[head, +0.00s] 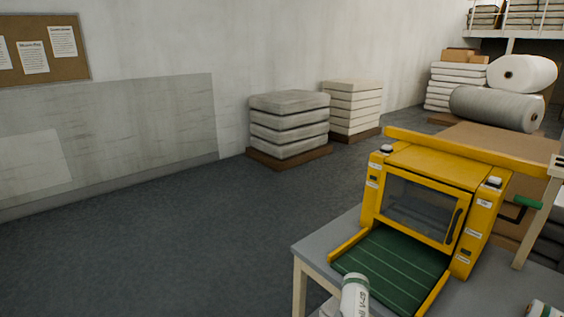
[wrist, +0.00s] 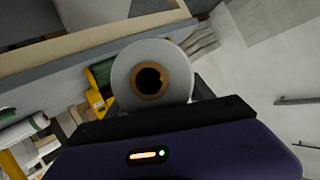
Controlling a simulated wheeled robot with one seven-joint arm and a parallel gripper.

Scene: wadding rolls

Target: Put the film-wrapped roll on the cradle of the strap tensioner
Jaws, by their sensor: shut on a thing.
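My gripper (wrist: 155,118) shows in the wrist view as a dark bar and housing. It is shut on a pale roll (wrist: 125,65), seen end-on with a round brown core; its fingertips are mostly hidden. I cannot tell whether this roll is film-wrapped. I cannot clearly pick out the strap tensioner's cradle. A green-handled crank (head: 527,202) shows beside the yellow machine at the right of the head view.
The yellow machine (head: 430,163) with a glass door and green bed (head: 392,268) stands on a grey table (head: 318,250). A white roll with green marking (wrist: 20,130) lies left in the wrist view. Stacked wadding (head: 289,125) is behind; the floor at left is clear.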

